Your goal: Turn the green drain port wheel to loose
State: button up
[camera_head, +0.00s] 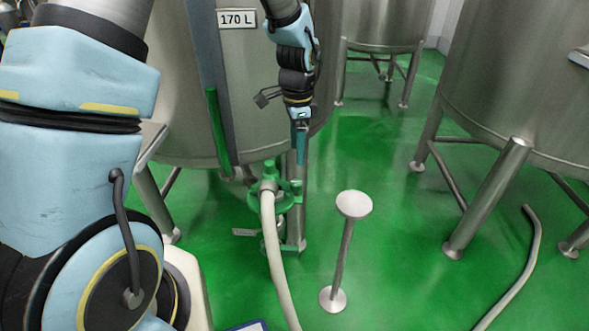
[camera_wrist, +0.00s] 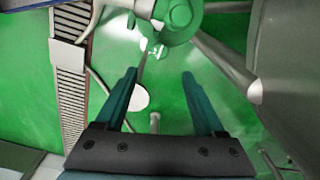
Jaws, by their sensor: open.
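The green drain port assembly (camera_head: 287,201) is low on the front of the tank marked 170 L, with a pale hose (camera_head: 272,235) crossing in front of it. Which of its green parts is the wheel is hard to tell in the head view. In the wrist view a round green part (camera_wrist: 181,16) shows at the top edge, partly cut off. My gripper (camera_head: 300,160) points down just above the port in the head view. In the wrist view my gripper (camera_wrist: 159,73) is open, with nothing between its fingers, and the green part lies beyond the fingertips.
The tank (camera_head: 240,100) stands close behind my gripper, with metal legs beside the port. A post with a round pale top (camera_head: 354,204) stands to the right. A floor grate (camera_wrist: 70,80) runs down the left of the wrist view. Green floor is clear around the post.

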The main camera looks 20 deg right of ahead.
aim_at(296, 182)
notch_tip(296, 182, down, 10)
jog(key=shift+f+p, duration=0.25)
jog(key=shift+p, duration=0.05)
jog(key=shift+c, duration=0.3)
grip_shut()
dwell(0.4)
